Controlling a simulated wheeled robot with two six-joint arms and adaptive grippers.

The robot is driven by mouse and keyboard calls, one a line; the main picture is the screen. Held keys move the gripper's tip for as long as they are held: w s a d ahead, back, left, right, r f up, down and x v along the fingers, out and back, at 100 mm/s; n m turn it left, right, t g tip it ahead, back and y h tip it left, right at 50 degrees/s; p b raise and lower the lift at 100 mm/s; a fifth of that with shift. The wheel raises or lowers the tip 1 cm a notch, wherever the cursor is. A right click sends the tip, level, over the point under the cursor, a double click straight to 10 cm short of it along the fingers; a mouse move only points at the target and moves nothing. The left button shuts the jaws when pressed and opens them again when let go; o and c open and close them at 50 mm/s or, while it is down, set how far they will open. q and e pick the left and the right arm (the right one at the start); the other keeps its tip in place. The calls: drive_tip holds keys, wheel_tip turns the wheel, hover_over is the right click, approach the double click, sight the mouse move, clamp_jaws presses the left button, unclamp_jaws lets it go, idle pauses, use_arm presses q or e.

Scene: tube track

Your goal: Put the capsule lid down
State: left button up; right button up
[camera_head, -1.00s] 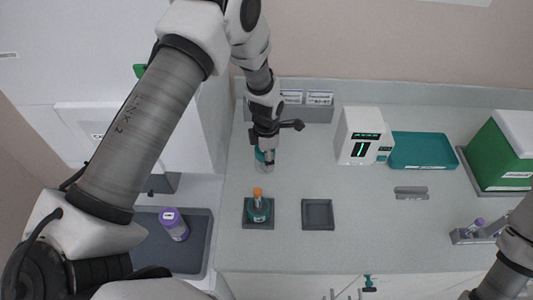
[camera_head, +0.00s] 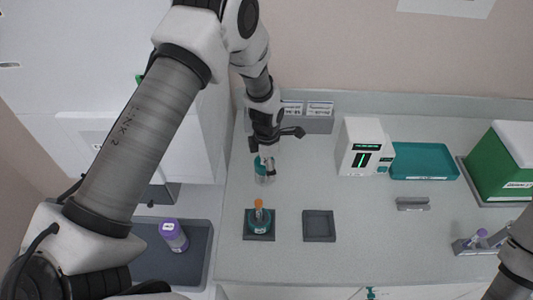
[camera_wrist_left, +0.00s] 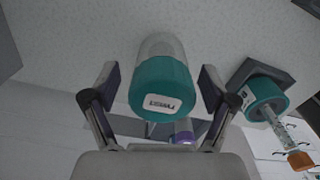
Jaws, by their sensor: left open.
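The capsule lid (camera_head: 262,172) has a teal end and a clear, greyish body. It stands on the counter near the back left. In the left wrist view the lid (camera_wrist_left: 163,88) has its labelled teal end toward the camera, between the spread fingers. My left gripper (camera_wrist_left: 158,92) is open, with a gap on both sides of the lid; it also shows in the head view (camera_head: 268,163). The teal capsule base (camera_head: 258,225) stands on a dark square pad and holds an orange-capped tube (camera_head: 259,208). My right gripper is out of view.
An empty dark square tray (camera_head: 319,226) lies right of the base. A white device (camera_head: 364,147), a teal tray (camera_head: 424,161) and a green box (camera_head: 500,163) stand farther right. A purple-capped container (camera_head: 173,235) is in the sink at left.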

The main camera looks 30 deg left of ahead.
use_arm(q)
wheel_tip(320, 180, up, 10)
drive_tip(key=b, duration=0.3)
drive_tip(key=shift+d+f, duration=0.1)
drive_tip(key=shift+f, duration=0.15)
drive_tip(key=shift+s+r, duration=0.1)
drive_tip(key=shift+r, duration=0.35)
